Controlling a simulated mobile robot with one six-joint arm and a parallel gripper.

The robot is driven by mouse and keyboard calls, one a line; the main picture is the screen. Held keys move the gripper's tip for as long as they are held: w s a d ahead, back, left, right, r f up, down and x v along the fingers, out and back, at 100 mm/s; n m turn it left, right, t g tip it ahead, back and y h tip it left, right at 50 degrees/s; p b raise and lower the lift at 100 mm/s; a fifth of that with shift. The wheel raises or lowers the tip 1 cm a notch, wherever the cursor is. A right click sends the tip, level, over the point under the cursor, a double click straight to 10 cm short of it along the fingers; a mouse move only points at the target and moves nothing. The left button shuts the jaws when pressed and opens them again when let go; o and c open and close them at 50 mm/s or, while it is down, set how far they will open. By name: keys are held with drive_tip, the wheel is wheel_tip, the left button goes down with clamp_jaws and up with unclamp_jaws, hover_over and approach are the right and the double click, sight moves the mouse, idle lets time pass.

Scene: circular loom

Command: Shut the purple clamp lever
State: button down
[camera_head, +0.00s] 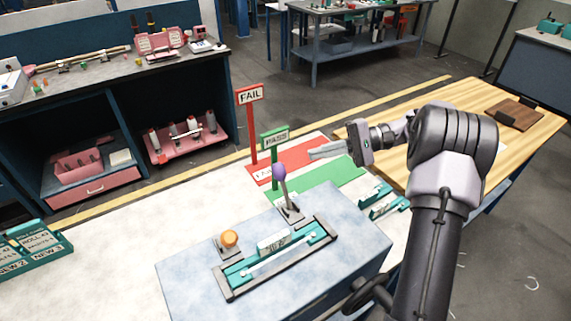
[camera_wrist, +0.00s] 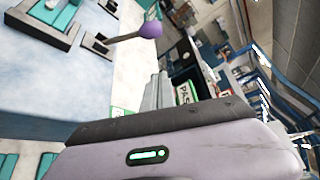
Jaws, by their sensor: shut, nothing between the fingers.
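The purple clamp lever (camera_head: 279,173) stands nearly upright on a small grey base at the back right of the grey-blue block (camera_head: 190,268). In the wrist view the lever's purple knob (camera_wrist: 149,29) sits at the end of its grey stem, above the gripper. My gripper (camera_head: 312,153) is shut and empty. It is to the right of and slightly behind the knob, apart from it, and points left. Its fingers (camera_wrist: 156,88) show in the wrist view, side by side, below the knob.
An orange knob (camera_head: 229,238) stands on the block's left, beside a teal fixture (camera_head: 235,282) with a white labelled piece (camera_head: 273,243). Behind the lever are the green PASS sign (camera_head: 275,139) and red FAIL sign (camera_head: 250,97) on posts. Teal holders (camera_head: 376,193) lie to the right.

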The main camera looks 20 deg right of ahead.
sight(283, 186)
drive_tip(key=shift+a, duration=0.1)
drive_tip(key=s+a+b, duration=0.1)
drive_tip(key=a+b, duration=0.2)
drive_tip(key=a, duration=0.6)
drive_tip(key=shift+s+f, duration=0.2)
drive_tip(key=shift+f, duration=0.1)
drive_tip(key=shift+s, duration=0.1)
